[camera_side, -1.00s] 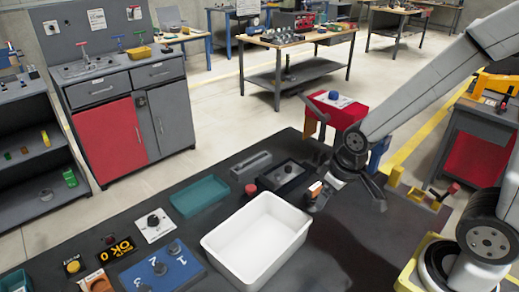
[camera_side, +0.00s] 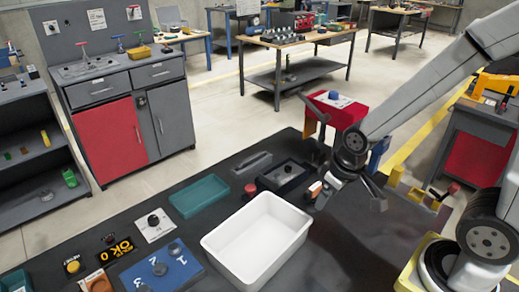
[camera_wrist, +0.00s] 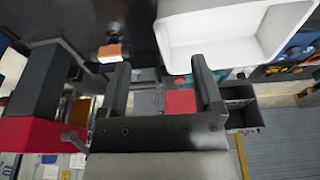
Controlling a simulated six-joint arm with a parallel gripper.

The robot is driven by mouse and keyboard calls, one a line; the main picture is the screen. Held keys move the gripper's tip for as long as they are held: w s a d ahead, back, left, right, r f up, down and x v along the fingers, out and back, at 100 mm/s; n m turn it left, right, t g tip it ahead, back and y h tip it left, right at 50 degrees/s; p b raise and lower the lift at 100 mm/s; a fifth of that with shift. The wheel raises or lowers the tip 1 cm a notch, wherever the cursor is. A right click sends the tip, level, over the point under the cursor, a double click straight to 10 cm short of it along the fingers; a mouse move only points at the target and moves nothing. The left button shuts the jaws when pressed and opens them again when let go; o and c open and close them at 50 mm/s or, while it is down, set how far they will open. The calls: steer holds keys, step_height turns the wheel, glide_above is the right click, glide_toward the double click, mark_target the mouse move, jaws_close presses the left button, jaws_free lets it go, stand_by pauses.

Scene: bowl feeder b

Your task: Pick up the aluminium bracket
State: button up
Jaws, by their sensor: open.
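My gripper (camera_side: 349,202) hangs above the dark table, just right of the white bin (camera_side: 258,240). In the wrist view its two fingers stand wide apart, with nothing held between them (camera_wrist: 161,80). I cannot make out the aluminium bracket with certainty in either view. A small orange-and-white piece (camera_side: 314,189) is by the gripper's left finger. In the wrist view an orange-ended piece (camera_wrist: 111,51) lies outside the fingers, at upper left. The white bin also fills the upper right there (camera_wrist: 228,30).
A dark open box (camera_side: 286,176), a grey block (camera_side: 251,164) and a teal tray (camera_side: 199,196) lie behind the bin. A blue numbered plate (camera_side: 161,272) is left of it. A red stand (camera_side: 345,115) rises behind my arm.

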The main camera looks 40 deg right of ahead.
stand_by(0.4)
steer(key=c, duration=0.5)
steer(key=t, duration=1)
glide_toward(268, 180)
steer(key=shift+s+d+r, duration=0.1)
steer(key=shift+s+r, duration=0.35)
steer(key=shift+r, duration=0.2)
steer(key=shift+w, duration=0.15)
steer(key=shift+x, duration=2.9)
steer(key=shift+f, duration=0.2)
